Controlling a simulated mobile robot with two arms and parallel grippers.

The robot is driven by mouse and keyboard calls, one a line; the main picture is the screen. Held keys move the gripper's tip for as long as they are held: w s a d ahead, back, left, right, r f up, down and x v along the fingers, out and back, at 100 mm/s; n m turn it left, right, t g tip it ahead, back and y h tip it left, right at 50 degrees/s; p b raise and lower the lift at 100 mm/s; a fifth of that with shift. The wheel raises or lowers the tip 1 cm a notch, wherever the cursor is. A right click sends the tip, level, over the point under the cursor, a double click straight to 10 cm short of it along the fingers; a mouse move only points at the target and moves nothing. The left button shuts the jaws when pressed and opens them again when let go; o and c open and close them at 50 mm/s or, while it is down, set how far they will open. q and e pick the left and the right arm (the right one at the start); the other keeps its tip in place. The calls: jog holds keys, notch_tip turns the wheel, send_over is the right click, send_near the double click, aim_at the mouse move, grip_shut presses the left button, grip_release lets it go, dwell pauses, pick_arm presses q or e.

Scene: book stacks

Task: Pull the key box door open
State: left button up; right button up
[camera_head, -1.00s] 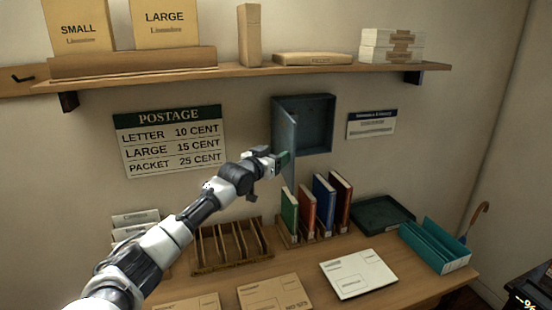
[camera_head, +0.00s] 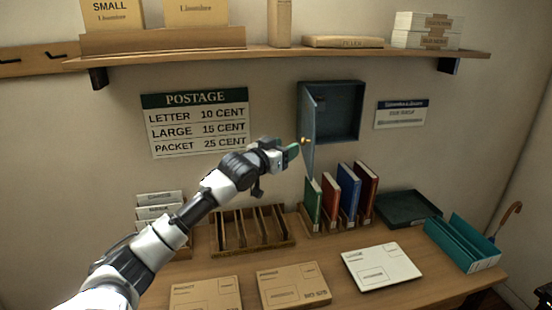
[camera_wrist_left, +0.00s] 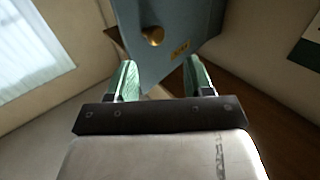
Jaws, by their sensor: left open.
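The key box (camera_head: 343,112) is a dark blue-grey box on the wall, above the books. Its door (camera_head: 309,128) stands swung out from the box on its left side, and the inside shows. A brass knob (camera_head: 305,141) is on the door's outer face; it also shows in the left wrist view (camera_wrist_left: 152,36). My left gripper (camera_head: 295,150) is open just left of the door, with its green-padded fingers apart and nothing between them. In the left wrist view the fingers (camera_wrist_left: 158,82) are below the knob, clear of it. My right gripper is not in view.
A shelf (camera_head: 290,53) with boxes runs above the key box. Below on the table stand several books (camera_head: 347,193), a wooden rack (camera_head: 252,240), a dark tray (camera_head: 408,208) and a teal holder (camera_head: 462,243). A postage sign (camera_head: 196,123) hangs left.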

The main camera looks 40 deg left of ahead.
pick_arm(q)
jog(key=shift+s+d+b, duration=0.1)
jog(key=shift+s+b, duration=0.35)
jog(key=shift+s, duration=1.35)
